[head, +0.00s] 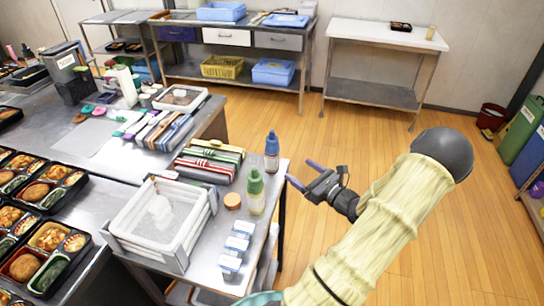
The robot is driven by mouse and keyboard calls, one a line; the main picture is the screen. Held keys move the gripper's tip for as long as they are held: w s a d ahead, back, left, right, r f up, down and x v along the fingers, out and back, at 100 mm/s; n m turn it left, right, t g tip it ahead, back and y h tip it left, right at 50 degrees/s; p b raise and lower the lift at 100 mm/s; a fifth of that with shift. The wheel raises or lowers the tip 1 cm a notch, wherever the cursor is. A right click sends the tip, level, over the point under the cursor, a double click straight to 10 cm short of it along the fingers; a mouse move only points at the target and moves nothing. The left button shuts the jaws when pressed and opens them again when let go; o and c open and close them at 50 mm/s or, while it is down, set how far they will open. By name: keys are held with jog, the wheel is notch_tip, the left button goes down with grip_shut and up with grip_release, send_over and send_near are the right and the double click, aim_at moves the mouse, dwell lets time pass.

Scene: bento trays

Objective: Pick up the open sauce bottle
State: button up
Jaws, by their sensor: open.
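Two sauce bottles stand upright near the right edge of a small metal table. One is dark with a blue top (272,152); nearer is a pale bottle with a green top (256,193). I cannot tell at this size which one is open. My gripper (301,173) is open and empty, just past the table's right edge. Its purple-grey fingers point left, towards the gap between the bottles, apart from both.
Left of the green-topped bottle are a small round brown item (232,201) and a white crate (122,222). Small blue-and-white boxes (237,243) stand in front. Striped packs (205,168) lie behind. Open floor (340,130) lies right of the table.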

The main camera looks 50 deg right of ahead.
aim_at(277, 157)
jog(key=w, duration=0.7)
jog(key=shift+w, duration=0.15)
jog(key=shift+w+p, duration=0.7)
jog(key=shift+w, duration=1.95)
jog(key=c, duration=0.8)
